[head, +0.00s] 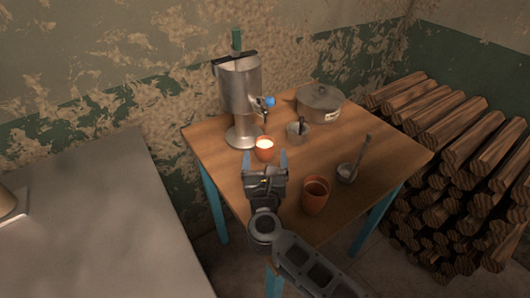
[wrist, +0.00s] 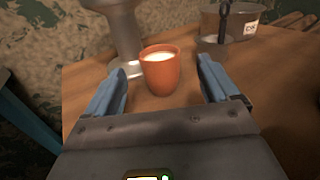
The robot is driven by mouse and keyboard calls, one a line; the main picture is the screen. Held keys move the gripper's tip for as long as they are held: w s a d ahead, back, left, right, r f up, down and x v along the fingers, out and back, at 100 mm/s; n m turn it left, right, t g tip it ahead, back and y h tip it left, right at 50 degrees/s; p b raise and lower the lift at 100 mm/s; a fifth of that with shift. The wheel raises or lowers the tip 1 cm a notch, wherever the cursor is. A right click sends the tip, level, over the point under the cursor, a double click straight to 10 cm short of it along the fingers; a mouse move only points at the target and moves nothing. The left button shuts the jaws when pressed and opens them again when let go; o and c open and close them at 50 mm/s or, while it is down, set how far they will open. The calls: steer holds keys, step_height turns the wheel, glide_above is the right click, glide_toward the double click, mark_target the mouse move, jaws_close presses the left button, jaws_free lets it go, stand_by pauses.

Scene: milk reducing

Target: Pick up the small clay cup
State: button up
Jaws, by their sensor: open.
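A small orange clay cup (head: 264,151) with white liquid in it stands upright on the wooden table (head: 220,165), in front of the metal dispenser. In the wrist view the cup (wrist: 159,71) shows between and just beyond the fingertips. My gripper (head: 265,160) is open, with its two blue fingers pointing at the cup, one to each side. In the wrist view the gripper (wrist: 165,80) is empty and its fingers do not touch the cup. A larger clay cup (head: 315,196) stands to the right, nearer the front edge, and looks empty.
The metal dispenser (head: 240,95) stands behind the cup. A lidded pot (head: 319,102) stands at the back, with a small metal cup (head: 298,132) in front of it. A ladle (head: 347,172) rests at the right. Stacked firewood (head: 465,165) is right of the table; a grey counter (head: 95,220) is left.

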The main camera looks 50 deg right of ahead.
mark_target(265, 140)
steer(key=shift+w+d+f, duration=0.1)
steer(key=shift+w+f, duration=0.05)
steer(key=shift+f, duration=0.3)
steer(key=shift+x, duration=0.8)
steer(key=p+x, duration=0.1)
steer(key=x, duration=0.4)
steer(key=shift+w+d, duration=0.2)
steer(key=c, duration=1.1)
steer(key=shift+r, duration=0.1)
steer(key=shift+c, duration=0.2)
